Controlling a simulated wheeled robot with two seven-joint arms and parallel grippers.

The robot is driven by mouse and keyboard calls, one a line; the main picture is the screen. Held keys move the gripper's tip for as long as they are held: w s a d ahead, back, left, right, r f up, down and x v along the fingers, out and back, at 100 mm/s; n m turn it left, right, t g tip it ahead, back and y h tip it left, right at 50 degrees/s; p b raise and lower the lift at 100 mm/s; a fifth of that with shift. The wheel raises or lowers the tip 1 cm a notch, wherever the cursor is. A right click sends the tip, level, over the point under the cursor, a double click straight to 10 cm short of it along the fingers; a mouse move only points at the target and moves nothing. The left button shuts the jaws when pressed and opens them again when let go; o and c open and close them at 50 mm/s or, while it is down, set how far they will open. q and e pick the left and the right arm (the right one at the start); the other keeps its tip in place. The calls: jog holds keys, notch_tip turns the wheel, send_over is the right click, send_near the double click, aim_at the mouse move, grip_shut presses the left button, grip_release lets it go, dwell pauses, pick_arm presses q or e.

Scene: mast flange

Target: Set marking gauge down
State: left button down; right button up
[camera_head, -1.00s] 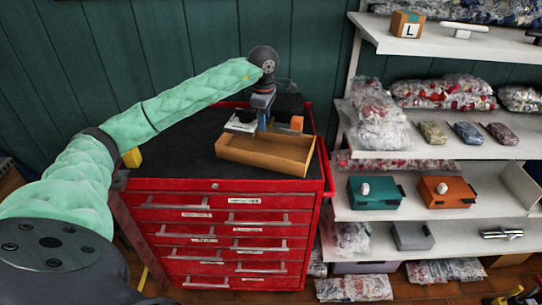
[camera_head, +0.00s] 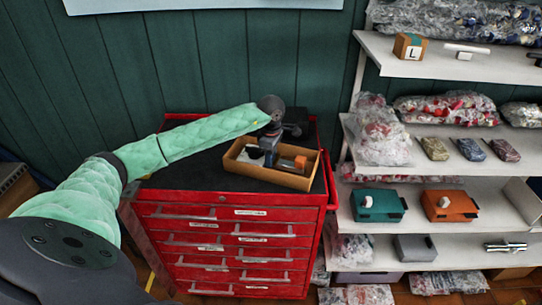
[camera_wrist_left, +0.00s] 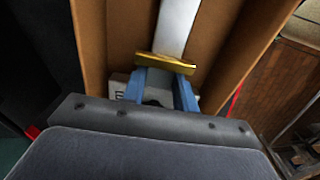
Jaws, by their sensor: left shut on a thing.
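My left gripper (camera_head: 267,160) points down into the open wooden tray (camera_head: 240,173) on the red cabinet. It is shut on the marking gauge, which has a pale grey bar (camera_wrist_left: 178,28) and a brass-yellow crosspiece (camera_wrist_left: 166,63) at the blue fingertips in the left wrist view. In the head view a pale part (camera_head: 254,153) shows left of the fingers and an orange piece (camera_head: 300,162) to their right. I cannot tell whether the gauge touches the tray floor. The tray walls (camera_wrist_left: 92,40) rise on both sides of it. My right gripper is out of view.
The red drawer cabinet (camera_head: 235,238) has a dark top (camera_head: 190,165), clear left of the tray. On the right, white shelves (camera_head: 445,232) hold bagged goods, a teal box (camera_head: 378,207) and an orange box (camera_head: 450,206).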

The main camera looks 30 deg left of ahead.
pick_arm(q)
jog(key=shift+f, duration=0.35)
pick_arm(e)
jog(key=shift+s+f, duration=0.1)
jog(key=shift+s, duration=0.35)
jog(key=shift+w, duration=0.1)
pick_arm(q)
jog(key=shift+f, duration=0.1)
jog(key=c, duration=1.1)
grip_release()
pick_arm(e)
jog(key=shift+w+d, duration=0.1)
